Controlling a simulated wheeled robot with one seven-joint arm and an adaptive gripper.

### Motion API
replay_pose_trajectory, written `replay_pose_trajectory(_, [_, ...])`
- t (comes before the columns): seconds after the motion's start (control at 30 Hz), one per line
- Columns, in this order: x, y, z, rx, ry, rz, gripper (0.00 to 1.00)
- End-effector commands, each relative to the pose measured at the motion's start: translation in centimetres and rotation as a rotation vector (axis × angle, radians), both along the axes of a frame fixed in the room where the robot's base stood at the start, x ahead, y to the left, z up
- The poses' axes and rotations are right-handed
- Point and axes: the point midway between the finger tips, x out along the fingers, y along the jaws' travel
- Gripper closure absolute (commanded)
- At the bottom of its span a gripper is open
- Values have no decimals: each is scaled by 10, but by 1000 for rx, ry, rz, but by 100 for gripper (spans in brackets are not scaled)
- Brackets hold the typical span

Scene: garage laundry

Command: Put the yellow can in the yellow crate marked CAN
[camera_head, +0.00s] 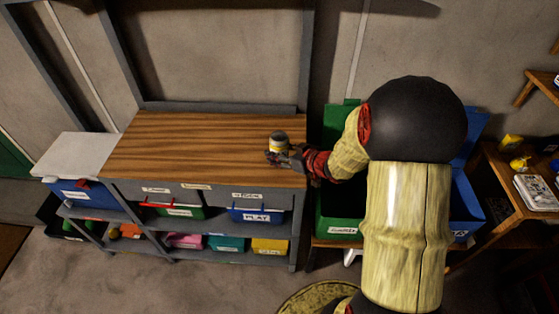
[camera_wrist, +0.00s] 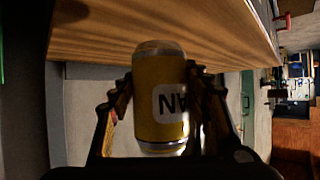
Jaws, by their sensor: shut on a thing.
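The yellow can (camera_head: 279,148) has silver-grey ends. In the wrist view the can (camera_wrist: 153,75) fills the space between my two fingers, with part of a white label with dark letters showing. My gripper (camera_head: 276,154) is shut on the can, by the right part of the wooden bench top. I cannot tell whether the can touches the wood. A yellow crate (camera_head: 269,245) sits on the lower shelf under the bench, below my gripper in the picture; its label is too small to read. My fingers cover part of the can's sides.
The bench top (camera_head: 180,140) is otherwise clear. Below it are a blue PLAY bin (camera_head: 257,215), a green bin (camera_head: 181,212), a teal bin (camera_head: 226,243) and a pink bin (camera_head: 184,240). A large green bin (camera_head: 337,225) and a blue bin (camera_head: 467,206) stand right, partly behind my arm.

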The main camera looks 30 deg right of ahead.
Motion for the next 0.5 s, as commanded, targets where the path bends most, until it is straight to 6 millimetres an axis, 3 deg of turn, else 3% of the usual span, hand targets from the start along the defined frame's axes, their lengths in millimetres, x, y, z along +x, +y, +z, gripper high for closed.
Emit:
replay_pose_trajectory(0.2, [2,1,-34,2,0,0,64])
replay_pose_trajectory(0.5, [2,0,-33,0,-1,0,64])
